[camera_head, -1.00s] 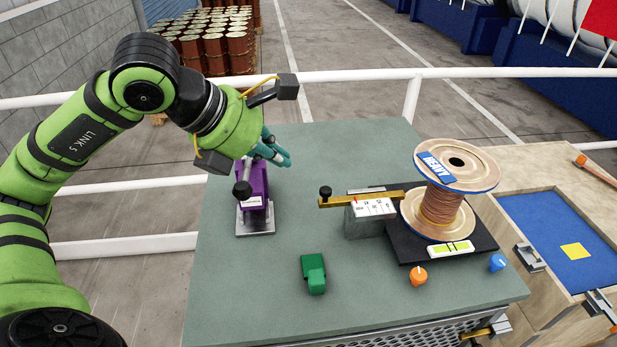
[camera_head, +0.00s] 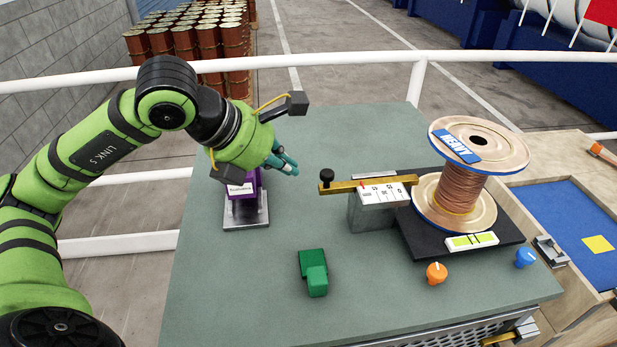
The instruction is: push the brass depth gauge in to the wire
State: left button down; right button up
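The brass depth gauge (camera_head: 345,187) is a horizontal bar with a black knob (camera_head: 326,175) at its left end. It lies across a grey block with a white numbered scale (camera_head: 382,195). Its right end reaches close to the copper wire (camera_head: 455,191) on a wooden spool (camera_head: 497,148) labelled HEAVY; I cannot tell whether it touches. My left gripper (camera_head: 287,165) has teal fingers close together, left of the knob and apart from it. Whether they are fully shut is unclear. My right gripper is not in view.
A purple device (camera_head: 247,187) on a metal plate stands below my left gripper. A green block (camera_head: 314,272), an orange knob (camera_head: 436,273) and a blue knob (camera_head: 525,257) are toward the front. A blue-lined tray (camera_head: 560,212) is at right.

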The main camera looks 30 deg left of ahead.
pick_arm(q)
jog(key=p, duration=0.2)
send_near(325, 188)
notch_tip(325, 188, down, 2)
jog(key=w, duration=0.2)
jog(key=shift+w+d+f, duration=0.2)
jog(key=shift+d+f, duration=0.4)
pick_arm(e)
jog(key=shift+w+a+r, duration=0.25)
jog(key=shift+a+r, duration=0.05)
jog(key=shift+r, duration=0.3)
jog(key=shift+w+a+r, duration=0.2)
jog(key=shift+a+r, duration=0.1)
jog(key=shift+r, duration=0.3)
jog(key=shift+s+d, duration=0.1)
